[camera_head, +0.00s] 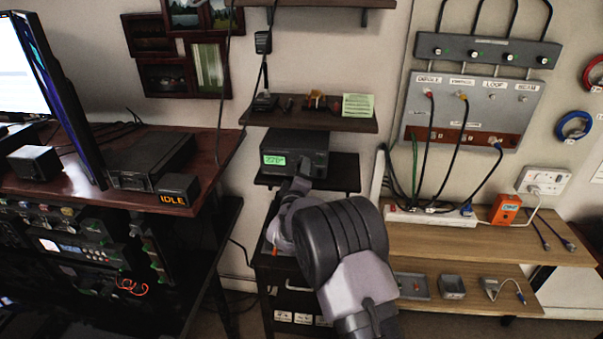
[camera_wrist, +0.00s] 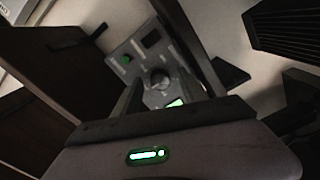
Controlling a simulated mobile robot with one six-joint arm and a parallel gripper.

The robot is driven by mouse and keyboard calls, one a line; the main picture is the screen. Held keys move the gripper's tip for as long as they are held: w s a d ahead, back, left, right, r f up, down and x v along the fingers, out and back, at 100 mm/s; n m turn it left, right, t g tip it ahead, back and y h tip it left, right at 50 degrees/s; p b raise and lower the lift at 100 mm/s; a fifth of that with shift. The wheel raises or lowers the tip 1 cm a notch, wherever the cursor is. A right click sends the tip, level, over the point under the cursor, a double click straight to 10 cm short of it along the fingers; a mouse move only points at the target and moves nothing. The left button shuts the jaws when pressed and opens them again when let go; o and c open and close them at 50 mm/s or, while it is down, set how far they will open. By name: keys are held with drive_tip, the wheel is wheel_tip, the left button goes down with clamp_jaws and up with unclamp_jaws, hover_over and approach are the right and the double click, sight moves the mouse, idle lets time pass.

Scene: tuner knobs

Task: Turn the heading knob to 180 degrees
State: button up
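A dark box with a lit green display (camera_head: 273,160) stands on a small dark shelf in the head view. The digits are too small to read surely; they look like 320. In the wrist view, a round grey knob (camera_wrist: 159,79) sits on the grey panel (camera_wrist: 124,59), above a lit green display (camera_wrist: 176,102). My gripper (camera_wrist: 165,88) points at this panel with its dark fingers apart and the knob between them in the picture. I cannot tell whether they touch it.
A shelf (camera_head: 310,116) with small items hangs above the box. A desk (camera_head: 75,180) with a monitor and an "IDLE" display (camera_head: 176,196) stands at the left. A cabled panel (camera_head: 470,108) and a wooden bench (camera_head: 440,232) are at the right.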

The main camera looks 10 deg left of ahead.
drive_tip(key=s+p, duration=0.2)
drive_tip(key=s, duration=1.5)
drive_tip(key=shift+s+a, duration=0.2)
drive_tip(key=shift+a, duration=0.1)
drive_tip(key=s+d+r+m+g+y, duration=0.2)
drive_tip(key=s+d+r+m+g, duration=0.4)
drive_tip(key=d+r+m, duration=0.5)
drive_tip(key=s+d+m+g, duration=0.3)
drive_tip(key=s+d, duration=0.1)
drive_tip(key=s, duration=0.9)
drive_tip(key=s+d+m+g, duration=0.3)
drive_tip(key=s, duration=1.1)
drive_tip(key=shift+s+d+y, duration=0.3)
drive_tip(key=shift+d, duration=0.05)
